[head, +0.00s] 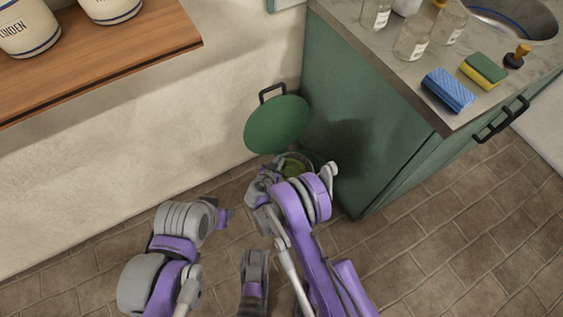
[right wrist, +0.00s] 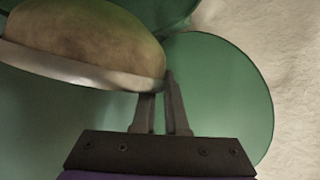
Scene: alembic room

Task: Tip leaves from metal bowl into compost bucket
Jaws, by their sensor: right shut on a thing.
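The metal bowl (right wrist: 78,70) is at the upper left of the right wrist view, tilted, with a brownish-green mass of leaves (right wrist: 95,38) in it. My right gripper (right wrist: 162,88) is shut on the bowl's edge. In the head view my right gripper (head: 270,177) is low by the cabinet corner, and the leaves (head: 291,166) show just beyond it. The compost bucket's round green lid (head: 276,125) stands open against the wall; it also fills the right of the wrist view (right wrist: 225,95). The bucket's body is mostly hidden behind my right arm. My left gripper's fingers cannot be made out clearly.
A green cabinet (head: 345,110) stands close on the right; its counter (head: 400,85) holds bottles, a blue cloth (head: 448,89) and a sponge (head: 484,70). A wooden shelf (head: 110,60) with canisters is at upper left. Tiled floor (head: 430,265) is clear at right.

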